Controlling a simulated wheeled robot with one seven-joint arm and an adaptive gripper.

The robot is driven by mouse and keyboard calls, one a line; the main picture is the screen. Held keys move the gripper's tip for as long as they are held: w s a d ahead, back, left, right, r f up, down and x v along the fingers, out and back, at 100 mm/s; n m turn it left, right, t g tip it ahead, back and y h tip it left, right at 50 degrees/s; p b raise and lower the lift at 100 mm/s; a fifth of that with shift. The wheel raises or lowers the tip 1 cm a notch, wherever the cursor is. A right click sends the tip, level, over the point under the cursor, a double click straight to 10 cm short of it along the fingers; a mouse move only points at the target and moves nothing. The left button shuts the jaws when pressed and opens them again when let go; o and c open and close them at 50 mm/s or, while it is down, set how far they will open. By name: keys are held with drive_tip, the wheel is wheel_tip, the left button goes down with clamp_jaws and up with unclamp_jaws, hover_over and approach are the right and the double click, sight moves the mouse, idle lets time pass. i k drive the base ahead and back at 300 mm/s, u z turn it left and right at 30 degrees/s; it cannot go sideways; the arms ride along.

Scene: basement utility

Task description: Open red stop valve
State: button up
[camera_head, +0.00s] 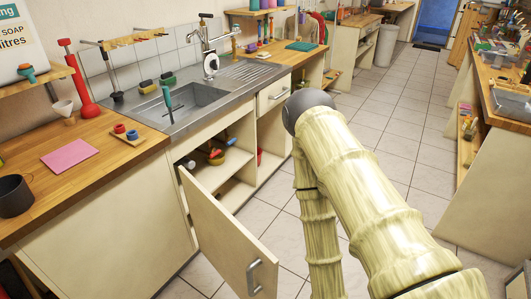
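The open cabinet (217,172) under the sink holds several small objects on its shelf. A grey-white cylindrical end (188,164) shows at the cabinet's left edge. My arm, with a bamboo-like surface, rises at right and bends back down in front of the counter. My gripper is out of view.
The cabinet door (228,242) stands open into the floor space, its handle (255,277) near the bottom. Tiled floor (385,135) is open to the right, before another workbench (501,118).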

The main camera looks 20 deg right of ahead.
sight(217, 152)
drive_tip(key=u, duration=0.45)
drive_tip(key=k, duration=1.3)
drive_tip(key=u, duration=0.8)
drive_tip(key=i, duration=0.85)
drive_tip(key=z, duration=0.45)
drive_tip(key=i, duration=1)
drive_tip(key=z, duration=1.05)
drive_tip(key=i, duration=0.25)
drive_tip(key=z, duration=0.2)
